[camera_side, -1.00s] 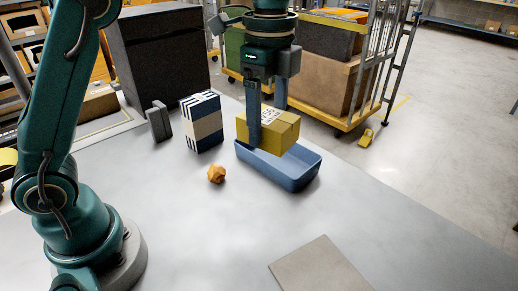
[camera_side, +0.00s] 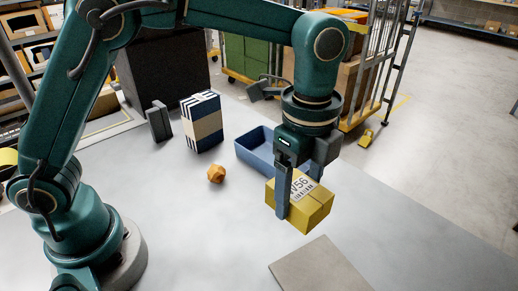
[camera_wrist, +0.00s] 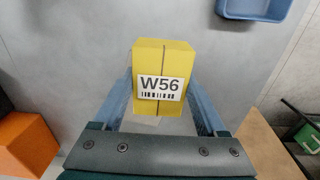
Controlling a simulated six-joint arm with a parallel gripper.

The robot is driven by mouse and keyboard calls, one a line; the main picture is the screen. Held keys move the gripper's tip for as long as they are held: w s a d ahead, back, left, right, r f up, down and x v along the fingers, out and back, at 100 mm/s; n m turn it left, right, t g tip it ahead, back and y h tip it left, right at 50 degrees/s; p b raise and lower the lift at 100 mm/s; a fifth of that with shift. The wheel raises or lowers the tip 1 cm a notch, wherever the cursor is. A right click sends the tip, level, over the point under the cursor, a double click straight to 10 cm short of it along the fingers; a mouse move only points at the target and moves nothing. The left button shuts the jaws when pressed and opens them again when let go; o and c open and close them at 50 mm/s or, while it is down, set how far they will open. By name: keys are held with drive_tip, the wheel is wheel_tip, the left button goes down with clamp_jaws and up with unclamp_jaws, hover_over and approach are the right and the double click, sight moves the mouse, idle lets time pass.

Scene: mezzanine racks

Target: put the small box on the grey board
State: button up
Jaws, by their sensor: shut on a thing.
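The small box (camera_side: 311,208) is yellow with a white label reading W56. My gripper (camera_side: 299,196) is shut on it, with one finger on each side, and holds it above the table. In the wrist view the small box (camera_wrist: 162,60) sits between the two blue-grey fingers (camera_wrist: 160,100). The grey board (camera_side: 318,268) lies flat on the table at the bottom of the side view, below and in front of the held box. Its top is bare where it shows, and its near part is cut off by the picture edge.
A blue tray (camera_side: 246,153) stands behind the gripper, partly hidden by it. An orange faceted piece (camera_side: 216,174), a striped box (camera_side: 202,123) and a dark grey block (camera_side: 159,122) stand further left. The table (camera_side: 200,235) between my base and the board is clear.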

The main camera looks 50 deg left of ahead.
hover_over(320, 284)
wheel_tip(320, 284, down, 5)
drive_tip(key=shift+f, duration=2.15)
drive_tip(key=shift+f, duration=0.15)
drive_tip(key=o, duration=1.3)
drive_tip(key=shift+o, duration=0.2)
